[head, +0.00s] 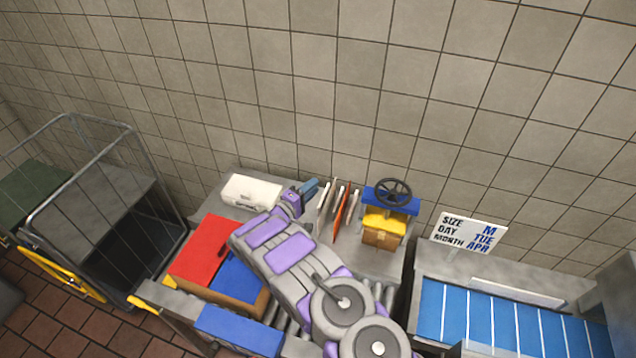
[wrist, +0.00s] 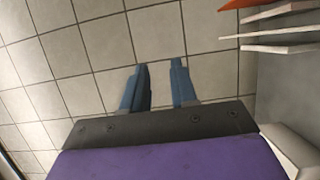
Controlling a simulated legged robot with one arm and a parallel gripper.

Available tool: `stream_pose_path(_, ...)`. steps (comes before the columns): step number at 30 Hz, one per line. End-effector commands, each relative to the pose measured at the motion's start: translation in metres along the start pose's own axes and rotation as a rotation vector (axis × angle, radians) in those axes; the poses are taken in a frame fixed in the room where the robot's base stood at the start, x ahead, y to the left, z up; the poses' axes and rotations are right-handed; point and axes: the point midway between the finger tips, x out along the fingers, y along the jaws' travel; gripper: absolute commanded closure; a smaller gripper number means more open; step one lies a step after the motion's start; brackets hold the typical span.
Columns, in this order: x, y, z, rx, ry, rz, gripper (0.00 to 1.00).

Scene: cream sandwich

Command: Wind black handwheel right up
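The black handwheel (head: 393,191) is in the head view, right of centre, lying roughly flat on top of a small press. The press has a blue top plate (head: 378,204), a yellow block (head: 384,223) below it and a tan box-like piece (head: 381,238) at the bottom. My gripper (head: 309,188) is left of the handwheel, apart from it, with upright plates between. In the wrist view my gripper's two blue fingers (wrist: 160,80) are apart with only tiled wall showing between them. The handwheel is not in the wrist view.
Upright white and orange plates (head: 342,212) stand between my gripper and the press. A red lid (head: 210,249) and white case (head: 251,192) are at left. A sign (head: 469,233) and blue conveyor (head: 510,318) are at right. The tiled wall is close behind.

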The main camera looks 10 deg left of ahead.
Motion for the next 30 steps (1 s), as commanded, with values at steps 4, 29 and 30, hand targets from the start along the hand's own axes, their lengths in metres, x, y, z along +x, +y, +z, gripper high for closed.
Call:
stream_pose_path(4, -0.036, 0.0, -0.002, 0.0, 0.005, 0.002, 0.72)
stream_pose_path(29, -0.124, -0.001, 0.0, 0.0, -0.002, 0.0, 0.72)
stream_pose_path(30, -0.124, -0.001, 0.0, 0.0, -0.002, 0.0, 0.72)
